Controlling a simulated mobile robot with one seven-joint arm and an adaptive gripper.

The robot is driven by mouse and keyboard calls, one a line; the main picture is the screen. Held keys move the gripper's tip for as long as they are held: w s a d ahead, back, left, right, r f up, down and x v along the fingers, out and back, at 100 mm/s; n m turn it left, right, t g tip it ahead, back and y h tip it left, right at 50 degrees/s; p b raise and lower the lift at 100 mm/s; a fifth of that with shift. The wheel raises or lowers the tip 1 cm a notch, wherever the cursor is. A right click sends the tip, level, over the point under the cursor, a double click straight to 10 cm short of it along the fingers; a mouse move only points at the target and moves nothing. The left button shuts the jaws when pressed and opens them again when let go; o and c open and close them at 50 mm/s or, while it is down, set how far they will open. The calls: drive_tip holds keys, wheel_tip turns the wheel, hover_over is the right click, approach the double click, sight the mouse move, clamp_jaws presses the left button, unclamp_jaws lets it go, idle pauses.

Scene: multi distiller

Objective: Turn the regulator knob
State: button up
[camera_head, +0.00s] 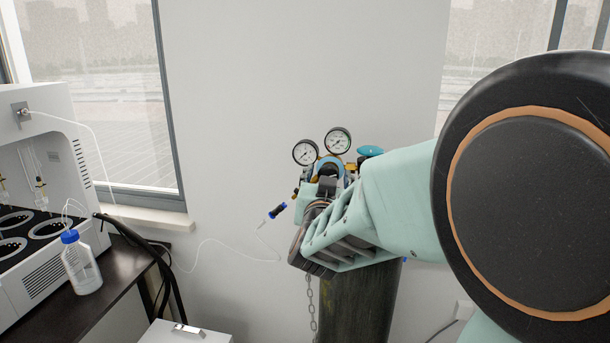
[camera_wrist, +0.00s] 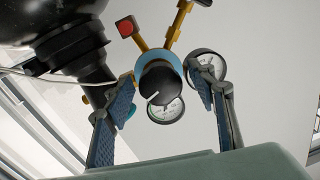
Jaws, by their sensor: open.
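The regulator sits on a dark gas cylinder (camera_head: 355,305), with two round gauges (camera_head: 338,141) above my gripper (camera_head: 326,186) in the head view. In the wrist view the black regulator knob (camera_wrist: 162,84), with a white mark on its face, stands in front of a blue ring. My gripper (camera_wrist: 160,79) is open, one finger left of the knob and one right of it in the picture. I see gaps on both sides, but cannot tell how deep the knob sits between the fingers. In the head view my gripper and arm hide the knob.
A blue-green valve handle (camera_head: 370,150) is right of the gauges. A blue-tipped fitting (camera_head: 277,210) with a thin white tube sticks out left. A chain (camera_head: 311,300) hangs by the cylinder. A white distiller (camera_head: 45,285) and blue-capped bottle (camera_head: 82,265) stand on the left bench.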

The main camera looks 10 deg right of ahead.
drive_tip(key=shift+c, duration=0.4)
drive_tip(key=c, duration=1.1)
drive_tip(key=shift+r+n, duration=0.1)
drive_tip(key=shift+n, duration=0.3)
drive_tip(key=n+p, duration=0.2)
drive_tip(key=n, duration=0.3)
drive_tip(key=shift+r+n+p, duration=0.15)
drive_tip(key=shift+n+p, duration=0.15)
drive_tip(key=n+p, duration=0.1)
drive_tip(key=n, duration=0.1)
drive_tip(key=shift+n+g, duration=0.3)
drive_tip(key=shift+n+p, duration=1.2)
drive_tip(key=shift+n, duration=0.6)
